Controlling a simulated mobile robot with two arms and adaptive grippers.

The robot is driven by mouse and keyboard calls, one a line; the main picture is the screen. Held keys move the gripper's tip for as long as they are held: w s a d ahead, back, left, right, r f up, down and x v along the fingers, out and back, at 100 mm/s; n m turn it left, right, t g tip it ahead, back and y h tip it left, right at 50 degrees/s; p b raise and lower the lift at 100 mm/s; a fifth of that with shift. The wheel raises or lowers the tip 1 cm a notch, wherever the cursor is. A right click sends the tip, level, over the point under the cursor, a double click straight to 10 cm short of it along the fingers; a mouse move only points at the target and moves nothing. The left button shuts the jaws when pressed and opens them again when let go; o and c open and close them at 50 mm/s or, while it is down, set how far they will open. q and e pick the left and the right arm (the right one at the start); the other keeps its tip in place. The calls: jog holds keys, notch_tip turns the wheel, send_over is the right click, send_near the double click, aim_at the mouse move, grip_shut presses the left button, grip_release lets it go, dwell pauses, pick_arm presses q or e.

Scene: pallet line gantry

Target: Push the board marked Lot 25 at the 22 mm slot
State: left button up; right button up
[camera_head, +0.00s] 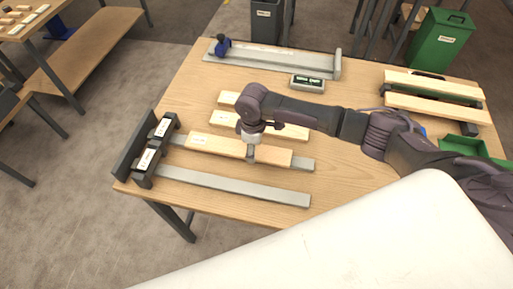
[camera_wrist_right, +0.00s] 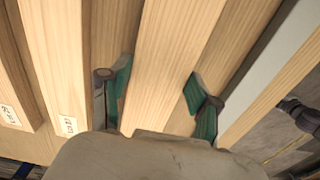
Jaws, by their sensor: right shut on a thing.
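A pale wooden board (camera_head: 220,146) lies along the rear grey rail (camera_head: 303,163), its left end close to the dark slot block (camera_head: 141,152). Its small white label is too small to read, so I cannot confirm Lot 25. My right gripper (camera_head: 251,149) is shut on this board near its middle. In the right wrist view the fingers (camera_wrist_right: 158,78) sit on both sides of the held board (camera_wrist_right: 172,50); its label is hidden there. The slot block carries two white plates whose text I cannot read. My left gripper is not in view.
Two other boards (camera_head: 285,131) lie behind the held one; they also show in the wrist view (camera_wrist_right: 55,60). A front rail (camera_head: 235,187) is empty. Behind stand a small display (camera_head: 307,82) and a long grey fixture (camera_head: 275,59). Boards on a rack (camera_head: 435,103) are at right.

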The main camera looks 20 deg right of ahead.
aim_at(220, 144)
jog(key=shift+w+a+f, duration=0.1)
jog(key=shift+w+a, duration=0.15)
jog(key=shift+a, duration=0.25)
jog(key=shift+w+a+f, duration=0.1)
jog(key=shift+w+a, duration=0.15)
jog(key=shift+a, duration=0.2)
jog(key=shift+w+a, duration=0.1)
jog(key=shift+a, duration=0.1)
jog(key=shift+w+a+b, duration=0.7)
jog(key=shift+w+a, duration=0.1)
jog(key=shift+a, duration=0.35)
jog(key=shift+w+a, duration=0.15)
jog(key=shift+w+a, duration=0.1)
jog(key=shift+a, duration=0.15)
jog(key=shift+w+a+b, duration=0.5)
jog(key=shift+a, duration=0.25)
jog(key=shift+w+a+b, duration=0.45)
jog(key=shift+w+a, duration=0.05)
jog(key=shift+a, duration=0.2)
jog(key=shift+w, duration=0.1)
jog(key=shift+w+a, duration=0.2)
jog(key=shift+a, duration=0.2)
jog(key=shift+r, duration=0.1)
